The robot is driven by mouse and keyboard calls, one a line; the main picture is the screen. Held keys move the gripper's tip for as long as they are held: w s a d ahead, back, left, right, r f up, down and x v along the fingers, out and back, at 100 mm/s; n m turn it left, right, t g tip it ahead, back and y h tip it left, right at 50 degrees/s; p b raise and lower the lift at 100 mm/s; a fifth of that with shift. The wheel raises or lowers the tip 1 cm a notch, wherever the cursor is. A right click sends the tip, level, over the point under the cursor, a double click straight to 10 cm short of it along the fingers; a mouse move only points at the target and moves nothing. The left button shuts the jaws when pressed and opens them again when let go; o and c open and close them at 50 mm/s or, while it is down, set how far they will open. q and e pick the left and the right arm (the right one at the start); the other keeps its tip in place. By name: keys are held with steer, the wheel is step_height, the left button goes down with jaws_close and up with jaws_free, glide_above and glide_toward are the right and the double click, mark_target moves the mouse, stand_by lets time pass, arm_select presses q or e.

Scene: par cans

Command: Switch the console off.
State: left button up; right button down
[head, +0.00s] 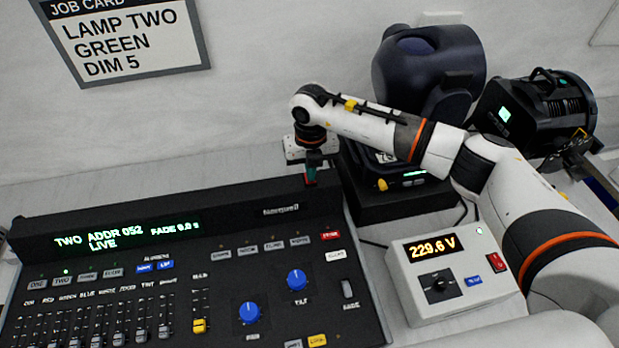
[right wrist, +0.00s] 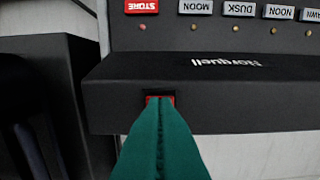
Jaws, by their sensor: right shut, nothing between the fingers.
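The console (head: 235,255) is a black lighting desk with faders, buttons, two blue knobs and a lit green display (head: 125,233) reading "TWO ADDR 052 LIVE, FADE 0.0 s". My right gripper (head: 311,180) is shut and points down at the console's back edge, near its right end. In the right wrist view, its green fingertips (right wrist: 160,105) are together over a small red switch (right wrist: 167,98) in the back face. The fingertips hide most of the switch, so I cannot tell its position or whether they touch it. My left gripper is not in view.
A white power box (head: 450,270) showing 229.6 V, with a red switch (head: 496,261), stands right of the console. A dark moving-head lamp (head: 425,70) and a black par can (head: 535,110) stand behind my right arm. A job card (head: 125,38) hangs on the wall.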

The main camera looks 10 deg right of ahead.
steer(key=shift+s+f+b, duration=0.1)
steer(key=shift+f+b, duration=0.25)
steer(key=shift+f, duration=0.05)
steer(key=shift+r+p, duration=0.6)
steer(key=shift+r, duration=0.2)
steer(key=shift+r+p, duration=1.45)
steer(key=shift+r, duration=1.3)
steer(key=shift+f, duration=0.1)
